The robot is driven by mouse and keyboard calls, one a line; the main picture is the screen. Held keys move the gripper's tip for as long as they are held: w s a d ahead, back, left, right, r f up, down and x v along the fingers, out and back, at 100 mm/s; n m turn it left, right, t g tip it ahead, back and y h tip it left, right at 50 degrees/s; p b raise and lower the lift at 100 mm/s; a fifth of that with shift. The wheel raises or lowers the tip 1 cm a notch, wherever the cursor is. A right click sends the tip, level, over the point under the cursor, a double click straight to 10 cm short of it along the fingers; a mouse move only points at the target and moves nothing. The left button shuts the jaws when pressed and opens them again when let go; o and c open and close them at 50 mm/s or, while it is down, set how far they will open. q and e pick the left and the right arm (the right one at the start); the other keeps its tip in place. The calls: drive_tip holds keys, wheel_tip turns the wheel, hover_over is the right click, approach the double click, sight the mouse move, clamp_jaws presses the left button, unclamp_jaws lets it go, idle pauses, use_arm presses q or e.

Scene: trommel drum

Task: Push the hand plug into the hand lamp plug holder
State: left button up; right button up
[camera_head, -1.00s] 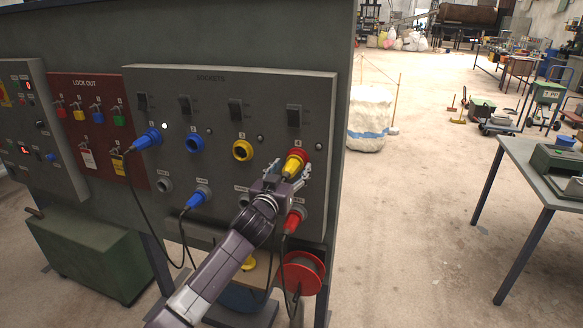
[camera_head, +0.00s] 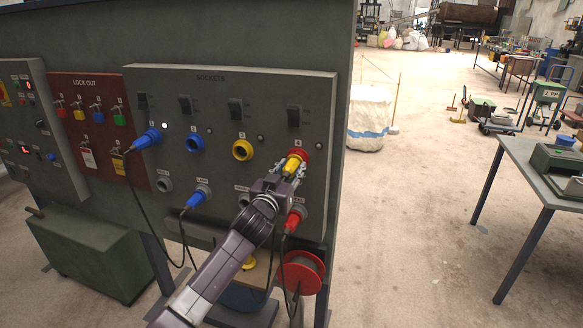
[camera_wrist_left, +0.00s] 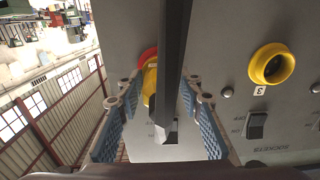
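A yellow plug (camera_head: 291,165) sits at the red socket (camera_head: 303,154), number 4, at the right of the grey socket panel (camera_head: 220,122). The plug also shows in the left wrist view (camera_wrist_left: 150,80), partly hidden by a dark cable in front. My left gripper (camera_head: 290,171) has its fingers on both sides of this plug, close against it; the blue pads show in the wrist view (camera_wrist_left: 160,95). Below the sockets is a row of grey plug holders, one (camera_head: 243,199) partly hidden by my gripper. Their labels are too small to read surely. My right gripper is not in view.
A blue plug (camera_head: 198,197) and a red plug (camera_head: 295,218) are in the lower row. Another blue plug (camera_head: 148,139) is in the upper left socket. Yellow socket 3 (camera_head: 242,150) is empty. Cables hang below, near a red reel (camera_head: 302,272).

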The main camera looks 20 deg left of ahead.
sight(284, 178)
use_arm(q)
clamp_jaws()
drive_tip(key=shift+s, duration=0.15)
drive_tip(key=shift+s+p, duration=0.35)
drive_tip(key=shift+s+a+p, duration=0.15)
drive_tip(key=shift+s+p, duration=0.85)
drive_tip(key=shift+s, duration=1.5)
drive_tip(key=shift+s, duration=0.5)
drive_tip(key=shift+s+p, duration=0.9)
drive_tip(key=shift+s, duration=1.1)
